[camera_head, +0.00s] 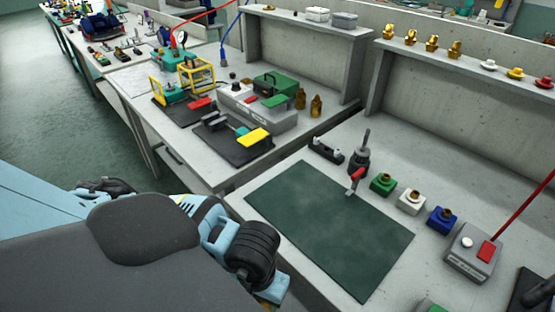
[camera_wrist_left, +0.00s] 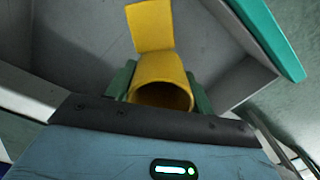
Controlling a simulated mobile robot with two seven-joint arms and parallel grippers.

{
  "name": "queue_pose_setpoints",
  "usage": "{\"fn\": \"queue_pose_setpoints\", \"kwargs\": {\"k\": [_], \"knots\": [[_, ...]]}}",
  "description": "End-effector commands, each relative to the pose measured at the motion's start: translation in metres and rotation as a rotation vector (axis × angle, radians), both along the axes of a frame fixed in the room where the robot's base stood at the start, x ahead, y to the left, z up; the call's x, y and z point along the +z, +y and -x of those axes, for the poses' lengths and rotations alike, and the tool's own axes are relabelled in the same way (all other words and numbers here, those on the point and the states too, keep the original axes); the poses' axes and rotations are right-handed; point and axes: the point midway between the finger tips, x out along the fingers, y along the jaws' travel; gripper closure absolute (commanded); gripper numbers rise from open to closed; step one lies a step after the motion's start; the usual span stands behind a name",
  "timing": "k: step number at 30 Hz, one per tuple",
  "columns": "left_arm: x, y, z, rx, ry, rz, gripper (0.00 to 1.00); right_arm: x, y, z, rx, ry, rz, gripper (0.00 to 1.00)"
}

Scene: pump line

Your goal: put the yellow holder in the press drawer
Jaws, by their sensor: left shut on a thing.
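In the left wrist view, the yellow holder (camera_wrist_left: 160,72) is a short round sleeve with a flat tab. My left gripper (camera_wrist_left: 161,90) is shut on it, with a green finger on each side. Beyond the holder is a grey open tray with raised walls, apparently the press drawer (camera_wrist_left: 232,48), with a teal edge along its right. I cannot tell whether the holder touches the drawer floor. In the head view, my left arm shows at lower left, but its fingertips, the holder and the drawer are not clearly visible. My right gripper is not in view.
In the head view, a dark green mat (camera_head: 330,230) lies bare on the near bench. Green, white and blue blocks (camera_head: 441,220) with brass fittings stand behind it. A red-handled tool (camera_head: 354,180) stands at its back edge. A grey button box (camera_head: 472,252) is at right.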

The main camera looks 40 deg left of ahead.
Motion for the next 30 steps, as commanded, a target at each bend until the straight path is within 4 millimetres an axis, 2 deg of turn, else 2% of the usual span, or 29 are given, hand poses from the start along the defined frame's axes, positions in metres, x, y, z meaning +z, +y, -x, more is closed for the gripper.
{"fn": "queue_pose_setpoints", "kwargs": {"k": [3,10,19,27,30], "knots": [[-0.029,0.000,0.001,0.002,0.006,-0.001,0.73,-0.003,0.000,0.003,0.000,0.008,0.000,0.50],[-0.067,0.000,0.000,0.001,0.001,0.000,0.73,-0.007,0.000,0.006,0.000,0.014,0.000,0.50],[-0.073,0.000,-0.003,0.001,-0.002,0.000,0.73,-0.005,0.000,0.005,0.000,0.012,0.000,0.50],[-0.071,-0.004,-0.043,0.002,-0.005,0.002,0.73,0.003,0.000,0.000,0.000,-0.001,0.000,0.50],[-0.082,-0.003,-0.041,0.002,0.000,0.000,0.73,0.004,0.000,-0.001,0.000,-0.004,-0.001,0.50]]}}
